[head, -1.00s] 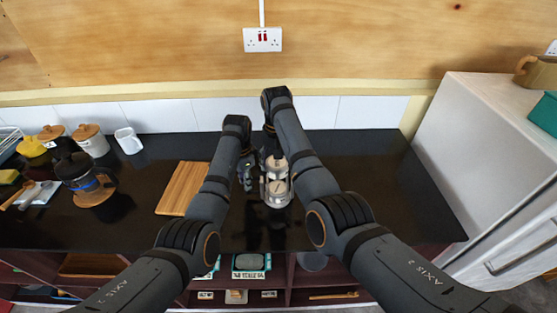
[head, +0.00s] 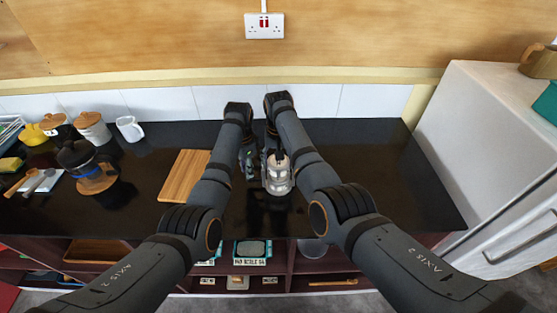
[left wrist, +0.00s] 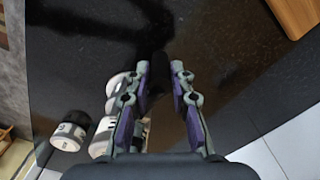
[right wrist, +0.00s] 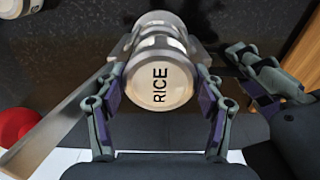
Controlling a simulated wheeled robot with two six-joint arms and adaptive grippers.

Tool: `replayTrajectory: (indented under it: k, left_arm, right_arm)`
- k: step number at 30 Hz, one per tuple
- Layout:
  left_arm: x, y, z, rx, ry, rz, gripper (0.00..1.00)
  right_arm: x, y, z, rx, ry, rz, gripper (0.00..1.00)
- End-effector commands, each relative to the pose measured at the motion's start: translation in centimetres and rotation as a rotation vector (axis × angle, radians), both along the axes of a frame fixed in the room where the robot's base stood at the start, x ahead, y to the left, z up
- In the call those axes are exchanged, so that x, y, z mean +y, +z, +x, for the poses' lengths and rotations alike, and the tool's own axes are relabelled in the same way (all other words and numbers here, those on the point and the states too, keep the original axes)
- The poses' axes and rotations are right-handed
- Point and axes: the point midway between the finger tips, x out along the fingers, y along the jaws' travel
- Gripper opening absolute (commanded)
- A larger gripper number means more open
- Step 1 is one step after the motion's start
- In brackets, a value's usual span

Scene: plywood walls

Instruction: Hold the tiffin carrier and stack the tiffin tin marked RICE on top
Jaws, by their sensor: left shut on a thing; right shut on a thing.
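The RICE tin (right wrist: 160,85) is a silvery round tin with RICE in black on its face, between the fingers of my right gripper (right wrist: 158,75), which is shut on it. Behind it in the right wrist view is part of the metal tiffin carrier (right wrist: 160,20). In the head view the carrier (head: 278,183) stands on the counter, partly hidden by my arms. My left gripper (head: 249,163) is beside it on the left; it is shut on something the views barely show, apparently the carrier. Its fingers (left wrist: 162,75) show in the left wrist view. Whether the tin touches the carrier is unclear.
A wooden board (head: 185,175) lies left of the carrier. The counter (head: 385,180) is clear on the right, up to a white fridge (head: 490,150).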

Motion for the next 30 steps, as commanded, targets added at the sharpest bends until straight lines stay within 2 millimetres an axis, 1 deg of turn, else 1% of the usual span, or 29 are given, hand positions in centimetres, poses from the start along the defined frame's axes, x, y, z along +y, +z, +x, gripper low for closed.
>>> replayTrajectory:
  k: [1, 6, 7, 12, 13, 23, 26, 30]
  left_arm:
    - [-0.1, 0.2, 0.1, -0.001, -0.001, -0.002, 0.0]
    - [-0.1, 0.2, 0.1, -0.002, -0.001, -0.001, 0.0]
    - [-0.1, 0.2, 0.1, -0.002, -0.001, -0.001, 0.0]
    - [0.0, 0.2, 0.1, -0.003, 0.0, -0.001, 0.0]
    - [0.0, 0.2, 0.1, -0.003, 0.0, -0.001, 0.0]
    - [0.1, 0.1, 0.1, -0.002, 0.001, 0.001, 0.0]
    - [0.1, 0.1, 0.1, -0.001, 0.001, 0.002, 0.0]
    - [0.1, 0.1, 0.0, 0.0, 0.001, 0.002, 0.0]
  right_arm:
    - [-0.1, -0.3, -0.1, 0.003, -0.002, -0.002, 0.27]
    - [-0.1, -0.5, -0.1, 0.005, -0.002, -0.002, 0.27]
    - [-0.1, -0.5, -0.1, 0.005, -0.002, -0.003, 0.7]
    - [-0.1, -0.5, -0.2, 0.006, -0.002, -0.003, 0.93]
    - [-0.1, -0.5, -0.2, 0.006, -0.002, -0.003, 0.95]
    - [-0.2, -0.3, -0.1, 0.004, -0.003, -0.004, 0.95]
    - [-0.2, 0.3, 0.0, 0.002, -0.003, -0.004, 0.95]
    - [-0.1, 1.7, 0.0, 0.001, -0.003, -0.003, 0.95]
